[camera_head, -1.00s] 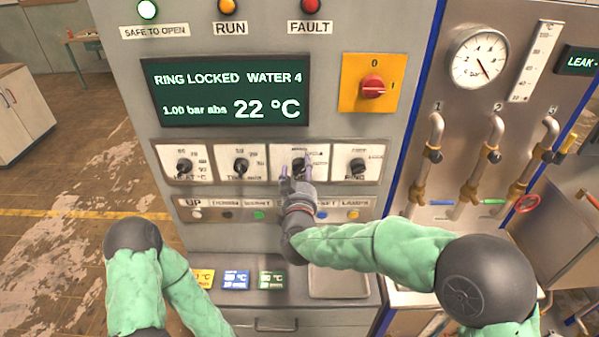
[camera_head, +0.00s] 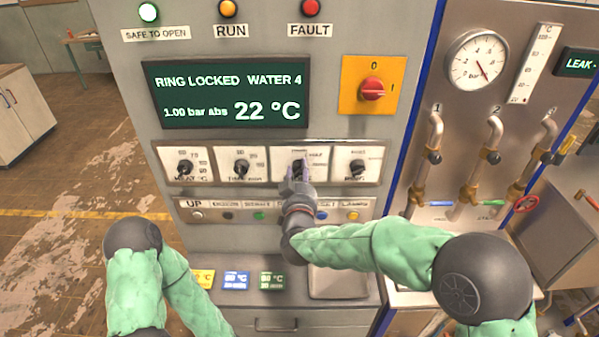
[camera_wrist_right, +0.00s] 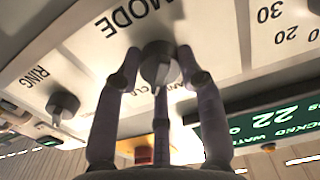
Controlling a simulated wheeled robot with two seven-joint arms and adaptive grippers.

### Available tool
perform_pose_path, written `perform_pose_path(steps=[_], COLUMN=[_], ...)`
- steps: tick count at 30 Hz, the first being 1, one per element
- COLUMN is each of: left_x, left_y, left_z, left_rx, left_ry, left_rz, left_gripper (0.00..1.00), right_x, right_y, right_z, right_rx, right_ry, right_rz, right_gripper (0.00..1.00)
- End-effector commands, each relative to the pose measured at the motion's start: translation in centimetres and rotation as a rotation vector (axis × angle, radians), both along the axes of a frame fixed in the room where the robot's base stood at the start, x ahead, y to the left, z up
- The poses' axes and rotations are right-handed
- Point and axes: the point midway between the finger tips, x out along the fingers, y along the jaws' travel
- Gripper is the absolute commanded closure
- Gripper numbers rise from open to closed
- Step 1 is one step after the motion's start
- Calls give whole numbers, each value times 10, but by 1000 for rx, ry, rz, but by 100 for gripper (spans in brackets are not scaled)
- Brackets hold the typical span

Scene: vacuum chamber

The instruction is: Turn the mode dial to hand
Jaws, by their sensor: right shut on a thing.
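The mode dial (camera_wrist_right: 158,66) is a dark round knob on a white plate marked MODE in the right wrist view, where the picture is upside down. My right gripper (camera_wrist_right: 160,75) has its fingers around the knob and is shut on it. In the head view my right gripper (camera_head: 297,180) covers most of the mode dial, the third of the dials in the row. The dial's pointer setting cannot be read there. My left arm shows at the lower left, but its gripper is out of the picture.
The ring dial (camera_head: 357,167) is just right of the mode dial, and the time dial (camera_head: 241,169) is to its left. A row of small buttons (camera_head: 259,216) runs below. Above are the green display (camera_head: 228,93) and the red switch (camera_head: 373,89) on yellow.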

Motion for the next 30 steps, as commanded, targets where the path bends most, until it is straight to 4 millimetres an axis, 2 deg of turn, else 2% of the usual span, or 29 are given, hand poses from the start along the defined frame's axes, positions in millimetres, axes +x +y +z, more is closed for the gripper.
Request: perform_pose_path(steps=[1,18,30], left_x=[0,0,0], left_y=[0,0,0], left_z=[4,33,43], left_rx=[0,0,0], left_ry=[0,0,0], left_rz=[0,0,0], left_gripper=[60,60,60], right_x=[-1,-2,-2], right_y=[0,-1,-2], right_z=[-5,-7,-10], right_rx=[-33,-496,-686], right_ry=[12,18,21], right_rz=[2,4,4], right_gripper=[94,94,94])
